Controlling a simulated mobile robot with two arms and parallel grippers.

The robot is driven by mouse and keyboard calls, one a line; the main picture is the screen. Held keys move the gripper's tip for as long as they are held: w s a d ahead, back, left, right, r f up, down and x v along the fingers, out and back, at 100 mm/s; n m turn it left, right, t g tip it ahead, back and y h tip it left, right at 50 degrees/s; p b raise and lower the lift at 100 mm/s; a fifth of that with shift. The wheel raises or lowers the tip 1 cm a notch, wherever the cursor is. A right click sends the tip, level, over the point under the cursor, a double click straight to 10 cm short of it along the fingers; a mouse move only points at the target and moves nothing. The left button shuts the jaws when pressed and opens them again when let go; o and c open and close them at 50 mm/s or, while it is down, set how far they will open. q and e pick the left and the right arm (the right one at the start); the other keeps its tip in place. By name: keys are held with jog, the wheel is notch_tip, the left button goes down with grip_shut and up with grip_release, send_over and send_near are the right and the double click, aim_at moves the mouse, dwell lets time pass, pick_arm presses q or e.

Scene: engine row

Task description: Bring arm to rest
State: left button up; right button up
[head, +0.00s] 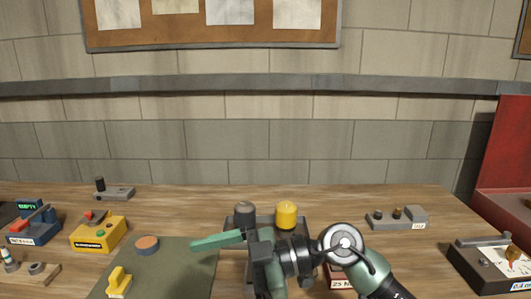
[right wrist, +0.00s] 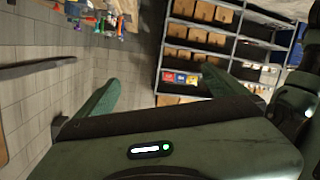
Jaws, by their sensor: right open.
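My right arm comes in from the lower right of the head view and reaches over the workbench (head: 420,245). Its gripper is open, with one green finger pointing left in the head view. In the right wrist view both fingers of my right gripper (right wrist: 160,76) stand wide apart with nothing between them. They point away from the bench, toward shelves and a brick wall. My left gripper is not in view.
A dark block with a grey cylinder (head: 245,213) and a yellow cylinder (head: 286,214) stands behind my right gripper, partly hidden. A green mat (head: 165,272), a yellow box (head: 98,236) and a grey fixture (head: 398,219) lie around. A red cabinet (head: 506,145) stands right.

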jog(key=w+d+r+m+t+y, duration=0.35)
jog(key=r+m+t+y, duration=0.35)
jog(key=t, duration=0.3)
jog(key=w+d+f+m+t+h, duration=0.2)
jog(key=w+d+m+t+h, duration=0.2)
jog(key=d+m+t+h, duration=0.6)
jog(key=s+d+f+m+g+h, duration=0.1)
jog(key=d+f+m+h, duration=0.3)
jog(key=d+f+h, duration=0.45)
jog(key=s+d+f+m+g+h, duration=0.1)
jog(key=d+f+m+g+h, duration=0.25)
jog(key=f, duration=0.85)
jog(key=s+d+f+n+g, duration=0.25)
jog(key=s+f+g, duration=0.25)
jog(key=s+f, duration=0.55)
jog(key=s+d+f+n+g, duration=0.1)
jog(key=s+d+f+g, duration=0.35)
jog(key=s, duration=0.95)
jog(key=s+a+f+g, duration=0.1)
jog(key=s+f, duration=0.1)
jog(key=f, duration=1.4)
jog(key=s+a+f+g, duration=0.1)
jog(key=f, duration=1.4)
jog(key=s+d+f+g, duration=0.1)
jog(key=s+d+f, duration=0.2)
jog(key=s+f, duration=1.1)
jog(key=shift+s+f+h, duration=0.15)
jog(key=shift+s+h, duration=0.25)
jog(key=shift+s, duration=0.55)
